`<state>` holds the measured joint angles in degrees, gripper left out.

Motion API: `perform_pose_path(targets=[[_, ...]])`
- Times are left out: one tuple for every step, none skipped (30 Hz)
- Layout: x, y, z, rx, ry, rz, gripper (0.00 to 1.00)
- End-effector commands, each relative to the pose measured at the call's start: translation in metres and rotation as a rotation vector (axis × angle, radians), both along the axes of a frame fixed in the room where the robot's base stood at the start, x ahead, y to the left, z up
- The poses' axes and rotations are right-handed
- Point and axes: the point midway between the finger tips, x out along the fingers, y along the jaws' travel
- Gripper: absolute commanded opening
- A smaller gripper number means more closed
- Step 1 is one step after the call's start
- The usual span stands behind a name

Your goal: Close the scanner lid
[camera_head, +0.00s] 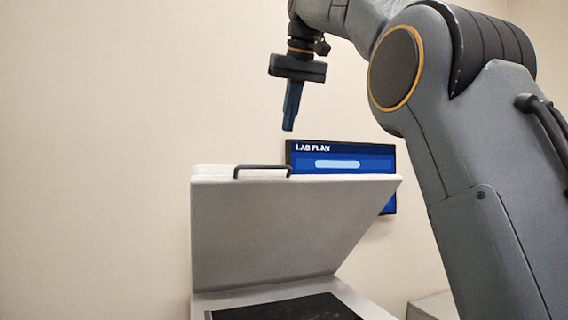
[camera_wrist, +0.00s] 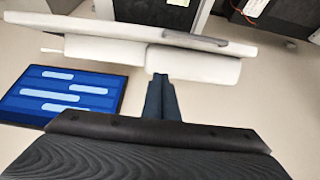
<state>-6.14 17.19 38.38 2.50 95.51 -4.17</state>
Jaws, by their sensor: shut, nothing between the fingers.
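The scanner lid (camera_head: 275,230) stands raised and tilted above the scanner bed (camera_head: 285,308) in the head view. A dark bar handle (camera_head: 262,168) sits on its top edge. In the wrist view the lid (camera_wrist: 100,48) is seen from above and behind as a white slab, with the handle (camera_wrist: 195,39) on its far side. My gripper (camera_head: 289,128) is shut and empty, pointing down above the lid, apart from it in the head view. In the wrist view its fingertips (camera_wrist: 160,78) show just short of the lid's near edge.
A blue "LAB PLAN" screen (camera_head: 340,160) is on the wall behind the lid; it also shows in the wrist view (camera_wrist: 70,92) at left. A grey surface (camera_head: 432,306) is at the lower right. The air left of the lid is clear.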

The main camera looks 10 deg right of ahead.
Motion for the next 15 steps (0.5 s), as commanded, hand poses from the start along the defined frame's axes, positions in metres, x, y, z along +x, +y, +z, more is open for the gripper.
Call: perform_pose_path(targets=[[-0.001,0.0,0.003,0.0,-0.003,0.001,0.0],[-0.002,0.0,0.004,0.0,-0.003,0.001,0.0],[-0.001,0.0,0.003,0.0,-0.003,0.001,0.0],[-0.001,0.0,0.001,0.0,-0.003,0.001,0.0],[0.001,-0.001,-0.001,0.0,-0.003,0.0,0.0],[0.003,-0.001,-0.005,0.0,-0.002,-0.001,0.0],[0.005,-0.001,-0.009,0.0,-0.001,-0.001,0.0],[0.007,0.0,-0.013,0.0,-0.001,-0.001,0.0],[0.01,0.0,-0.019,-0.001,0.0,-0.003,0.0],[0.013,0.0,-0.024,-0.001,0.001,-0.003,0.0],[0.016,0.001,-0.029,-0.001,0.0,-0.003,0.0],[0.019,0.002,-0.036,-0.001,0.001,-0.003,0.0],[0.022,0.002,-0.041,-0.001,0.001,-0.003,0.0],[0.025,0.003,-0.046,0.0,0.001,-0.002,0.0],[0.028,0.004,-0.053,-0.001,0.001,-0.001,0.0]])
